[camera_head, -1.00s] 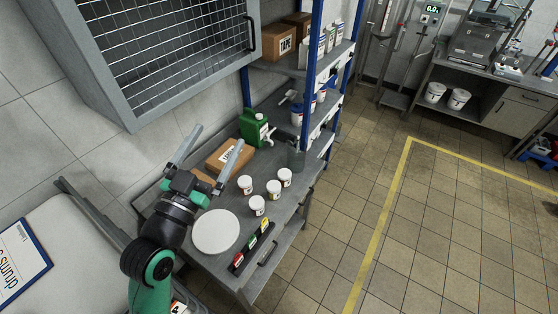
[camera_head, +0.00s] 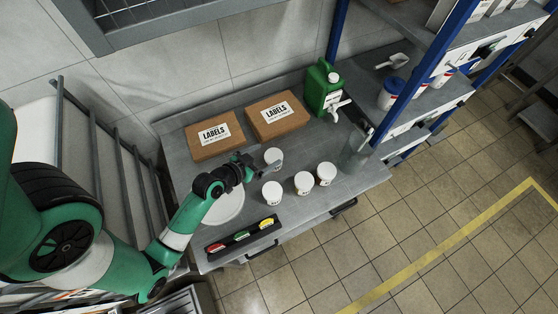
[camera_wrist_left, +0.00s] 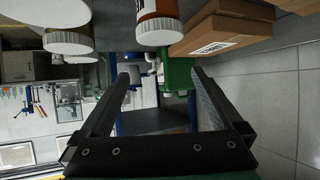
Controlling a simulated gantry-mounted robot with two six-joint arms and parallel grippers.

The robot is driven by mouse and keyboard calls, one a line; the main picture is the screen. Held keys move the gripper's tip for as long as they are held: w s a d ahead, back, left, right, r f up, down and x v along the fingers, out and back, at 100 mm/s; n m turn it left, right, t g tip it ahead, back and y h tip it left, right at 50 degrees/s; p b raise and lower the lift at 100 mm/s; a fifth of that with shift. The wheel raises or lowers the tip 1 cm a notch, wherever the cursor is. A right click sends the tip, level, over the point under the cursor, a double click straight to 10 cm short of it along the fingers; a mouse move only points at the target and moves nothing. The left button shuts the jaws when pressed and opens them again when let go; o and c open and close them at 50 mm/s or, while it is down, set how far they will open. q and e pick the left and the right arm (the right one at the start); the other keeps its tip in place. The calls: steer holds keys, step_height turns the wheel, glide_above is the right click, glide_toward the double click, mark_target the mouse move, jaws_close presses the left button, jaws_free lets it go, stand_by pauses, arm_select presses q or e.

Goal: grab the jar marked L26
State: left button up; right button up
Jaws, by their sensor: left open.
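Several white-lidded jars stand on the grey bench. The back one (camera_head: 273,154) is right by my left gripper (camera_head: 262,166); the others are a left one (camera_head: 272,193), a middle one (camera_head: 304,183) and a right one (camera_head: 326,173). Their markings are too small to read, so I cannot tell which is L26. In the left wrist view my left gripper (camera_wrist_left: 160,85) is open with nothing between its fingers. That view is upside down; a jar with a brown side and white lid (camera_wrist_left: 158,32) shows above the fingers, another jar (camera_wrist_left: 68,42) to its left. My right gripper is not in view.
Two LABELS boxes (camera_head: 214,134) (camera_head: 277,115) lie behind the jars. A green canister (camera_head: 321,88) with a tap stands at back right. A white round plate (camera_head: 224,208) lies left of the jars, and a black tray with coloured items (camera_head: 242,236) lies in front.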

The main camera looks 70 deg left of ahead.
mark_target(268, 164)
arm_select(q)
steer(key=f+b, duration=0.1)
steer(key=f, duration=0.1)
steer(key=f+b, duration=0.1)
steer(key=f, duration=0.2)
steer(key=f+b, duration=0.1)
steer(key=f, duration=0.1)
steer(key=shift+w+a+f, duration=0.2)
steer(key=shift+a+f, duration=0.1)
steer(key=shift+f, duration=0.1)
steer(key=shift+x, duration=1)
steer(key=shift+w+a, duration=0.1)
steer(key=shift+w, duration=0.15)
steer(key=b+x, duration=0.1)
steer(key=x, duration=0.4)
steer(key=c, duration=1.4)
